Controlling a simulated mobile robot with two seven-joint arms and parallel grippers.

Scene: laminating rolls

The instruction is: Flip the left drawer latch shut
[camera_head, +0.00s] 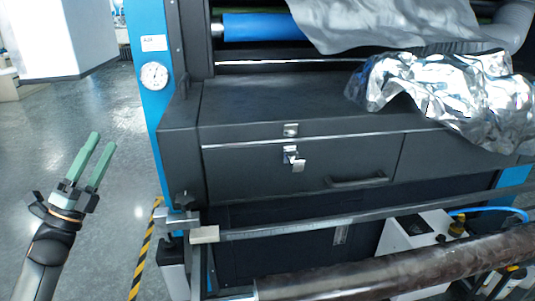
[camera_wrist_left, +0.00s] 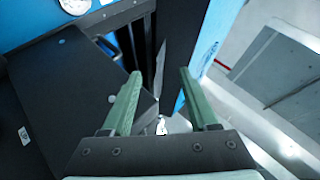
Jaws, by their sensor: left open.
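The left drawer latch (camera_head: 293,158) is a small silver metal piece on the front of the black drawer (camera_head: 300,172). Its lower part hangs down and stands out from the drawer front. A silver catch plate (camera_head: 290,130) sits just above it, apart from it, on the black housing. My left gripper (camera_head: 101,150) has green fingers, is open and empty, and is well to the left of the drawer, over the floor. Its fingers also show in the left wrist view (camera_wrist_left: 160,95), with the machine's dark side beyond. My right gripper is not in view.
A blue machine post with a round gauge (camera_head: 154,75) stands between my left gripper and the drawer. A metal rail (camera_head: 330,220) and a brown roll (camera_head: 400,268) run across in front, below the drawer. Crumpled silver foil (camera_head: 440,90) lies at upper right. Floor at left is clear.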

